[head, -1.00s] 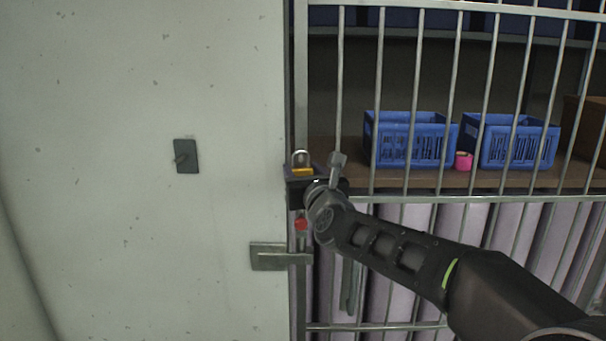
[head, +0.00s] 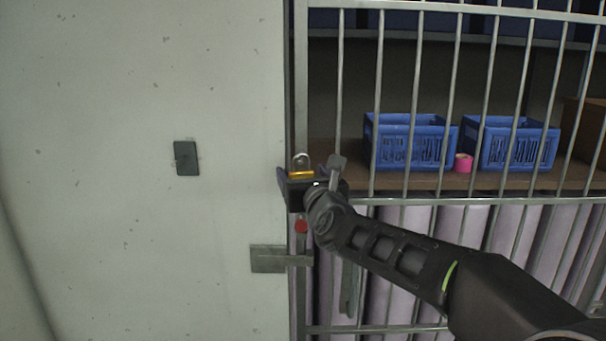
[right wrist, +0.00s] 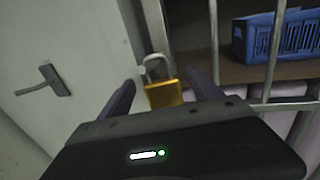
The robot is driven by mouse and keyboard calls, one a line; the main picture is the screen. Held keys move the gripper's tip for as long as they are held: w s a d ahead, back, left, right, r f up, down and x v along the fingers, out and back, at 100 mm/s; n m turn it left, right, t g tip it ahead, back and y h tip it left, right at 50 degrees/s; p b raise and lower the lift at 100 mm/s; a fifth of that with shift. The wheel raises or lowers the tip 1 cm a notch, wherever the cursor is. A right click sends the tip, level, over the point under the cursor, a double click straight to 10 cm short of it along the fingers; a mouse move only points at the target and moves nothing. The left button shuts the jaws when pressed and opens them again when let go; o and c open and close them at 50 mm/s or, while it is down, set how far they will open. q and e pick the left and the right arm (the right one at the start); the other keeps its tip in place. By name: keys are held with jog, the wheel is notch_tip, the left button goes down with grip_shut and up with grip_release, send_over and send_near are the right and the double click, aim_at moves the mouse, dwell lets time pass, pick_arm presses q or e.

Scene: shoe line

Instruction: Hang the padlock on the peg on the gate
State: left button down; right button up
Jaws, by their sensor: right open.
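The padlock (head: 301,174), with a brass body and grey shackle, is upright at the gate's left post in the head view. It also shows in the right wrist view (right wrist: 164,95), between the two dark fingers with gaps on both sides. My right gripper (right wrist: 160,93) is open around the padlock and does not grip it; it also shows in the head view (head: 303,174). A small pale tip, perhaps the peg, shows at the shackle's left in the wrist view; I cannot tell clearly how the shackle sits on it. The gate (head: 301,60) is grey bars. My left gripper is out of view.
A pale wall panel with a dark handle plate (head: 186,158) is at left. A bolt latch (head: 268,259) and a red knob (head: 301,226) are below my gripper. Behind the bars, blue crates (head: 390,140) and a pink roll (head: 463,162) stand on a shelf.

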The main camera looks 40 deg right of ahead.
jog(key=shift+s+a, duration=0.1)
jog(key=shift+s, duration=0.2)
jog(key=b+v, duration=0.2)
jog(key=v, duration=0.5)
dwell(0.3)
